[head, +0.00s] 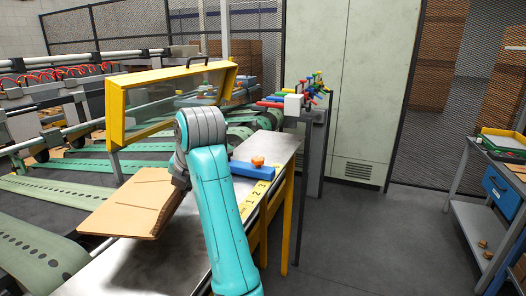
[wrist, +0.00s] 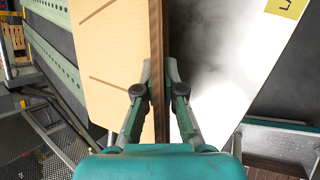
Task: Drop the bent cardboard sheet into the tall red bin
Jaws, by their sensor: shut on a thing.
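The tan cardboard sheet (head: 115,208) is beside the metal table, over its left edge in the head view. It has slot lines and is tilted; whether it is bent I cannot tell. In the wrist view the sheet (wrist: 112,60) fills the upper left, and its brown edge runs between the two fingers of my gripper (wrist: 159,78). My gripper is shut on the sheet. In the head view the fingers are mostly hidden behind my teal arm. No tall red bin shows in either view.
A metal table (head: 275,150) with a yellow numbered strip (head: 262,190) carries a blue block with an orange knob (head: 256,164). A yellow-framed clear guard (head: 170,95) stands behind the sheet. Green belts (head: 40,195) lie left. A workbench (head: 495,165) stands right; the floor between is clear.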

